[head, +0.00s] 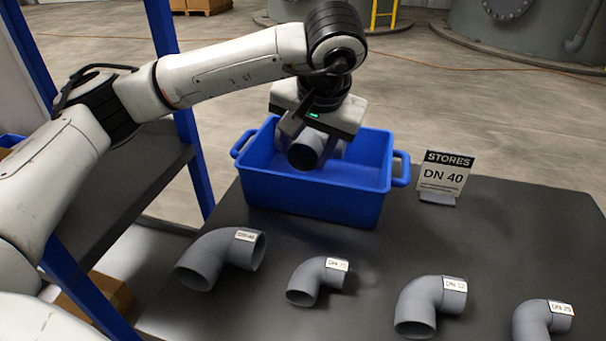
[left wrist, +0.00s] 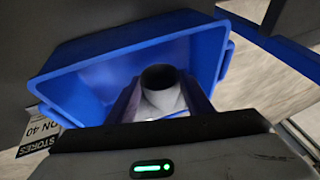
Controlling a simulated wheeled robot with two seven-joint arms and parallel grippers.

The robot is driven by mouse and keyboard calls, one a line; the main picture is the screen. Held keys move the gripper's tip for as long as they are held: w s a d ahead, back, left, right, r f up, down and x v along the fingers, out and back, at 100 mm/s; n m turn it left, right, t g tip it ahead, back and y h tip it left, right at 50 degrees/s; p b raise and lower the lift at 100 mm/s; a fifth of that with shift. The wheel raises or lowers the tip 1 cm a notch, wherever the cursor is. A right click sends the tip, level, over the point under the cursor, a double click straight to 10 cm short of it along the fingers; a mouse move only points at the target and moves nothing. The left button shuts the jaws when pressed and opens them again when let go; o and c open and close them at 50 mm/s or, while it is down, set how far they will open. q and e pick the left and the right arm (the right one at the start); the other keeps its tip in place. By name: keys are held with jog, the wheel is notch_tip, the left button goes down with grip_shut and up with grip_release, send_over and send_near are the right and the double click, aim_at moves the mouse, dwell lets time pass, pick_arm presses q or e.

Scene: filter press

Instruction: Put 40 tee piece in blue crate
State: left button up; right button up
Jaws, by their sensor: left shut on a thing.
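The blue crate (head: 310,196) stands open on the dark table below my left gripper. My left gripper (head: 312,132) points down over the crate and is shut on a grey pipe fitting (head: 303,153), the tee piece. One round open end of it faces the head camera; its full shape and any label are hidden. The left wrist view shows the fitting (left wrist: 162,88) between the fingers, in front of the crate's inside (left wrist: 95,80). The fitting appears at about the height of the crate's rim; I cannot tell if it touches the crate. My right gripper is not in view.
A sign reading STORES DN 40 (head: 444,175) stands right of the crate. Several labelled grey elbows lie along the table's front, among them a large one (head: 215,262) and a smaller one (head: 316,281). A blue-framed shelf (head: 120,200) stands at left. The table's right side behind the elbows is clear.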

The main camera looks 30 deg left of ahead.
pick_arm(q)
jog(key=shift+s+f, duration=0.1)
jog(key=shift+f, duration=0.8)
notch_tip(320, 180, down, 4)
jog(key=shift+a+r+b, duration=0.1)
jog(key=shift+b, duration=0.2)
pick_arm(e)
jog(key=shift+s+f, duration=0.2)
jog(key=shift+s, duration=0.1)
pick_arm(q)
jog(key=o, duration=1.3)
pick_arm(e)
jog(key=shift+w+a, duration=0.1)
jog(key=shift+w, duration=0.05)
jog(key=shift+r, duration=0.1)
